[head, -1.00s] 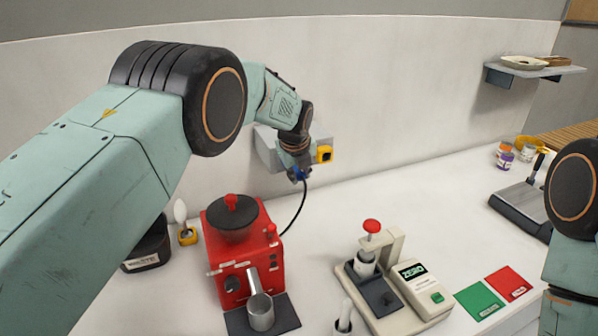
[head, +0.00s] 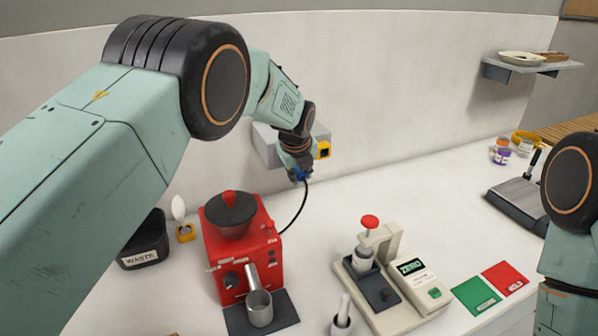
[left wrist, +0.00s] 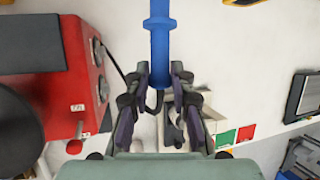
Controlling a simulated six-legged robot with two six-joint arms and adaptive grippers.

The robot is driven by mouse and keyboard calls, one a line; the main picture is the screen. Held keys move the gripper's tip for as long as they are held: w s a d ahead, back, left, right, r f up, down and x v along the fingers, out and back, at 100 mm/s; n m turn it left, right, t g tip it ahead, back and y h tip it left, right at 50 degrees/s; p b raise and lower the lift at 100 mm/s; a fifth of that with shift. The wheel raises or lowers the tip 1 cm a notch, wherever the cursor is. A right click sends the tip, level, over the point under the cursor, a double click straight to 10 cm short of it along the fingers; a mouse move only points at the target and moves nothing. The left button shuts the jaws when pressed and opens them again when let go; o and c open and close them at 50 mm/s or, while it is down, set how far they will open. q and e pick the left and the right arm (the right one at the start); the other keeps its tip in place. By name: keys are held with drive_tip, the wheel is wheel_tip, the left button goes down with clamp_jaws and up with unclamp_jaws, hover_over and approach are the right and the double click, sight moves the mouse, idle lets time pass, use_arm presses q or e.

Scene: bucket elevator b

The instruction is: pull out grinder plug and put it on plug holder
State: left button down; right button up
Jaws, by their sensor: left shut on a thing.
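My left gripper (head: 299,174) is shut on the blue grinder plug (head: 301,176), close to the back wall. In the left wrist view the blue plug (left wrist: 160,38) stretches forward from between the fingers (left wrist: 158,78). A black cord (head: 303,205) runs from the plug down to the red grinder (head: 242,255). A grey box (head: 266,148) on the wall sits behind my wrist and is partly hidden. A yellow square piece with a dark centre (head: 324,150) shows just right of my wrist; I cannot tell which is the plug holder. My right gripper is out of view.
A tamping station (head: 375,285) with a scale stands right of the grinder. A black waste bin (head: 146,245) is at left. The counter along the wall right of the plug is clear.

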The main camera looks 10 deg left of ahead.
use_arm(q)
drive_tip(key=shift+s+d+r, duration=0.1)
drive_tip(key=shift+s+d, duration=0.35)
drive_tip(key=shift+s, duration=0.2)
drive_tip(key=shift+s+d, duration=0.4)
drive_tip(key=shift+s, duration=0.2)
drive_tip(key=s+d, duration=0.2)
drive_tip(key=s, duration=0.1)
drive_tip(key=shift+s+d, duration=0.1)
idle(0.3)
drive_tip(key=w+a, duration=0.1)
drive_tip(key=w, duration=0.1)
drive_tip(key=w+a, duration=0.1)
drive_tip(key=w, duration=0.1)
drive_tip(key=shift+a, duration=0.4)
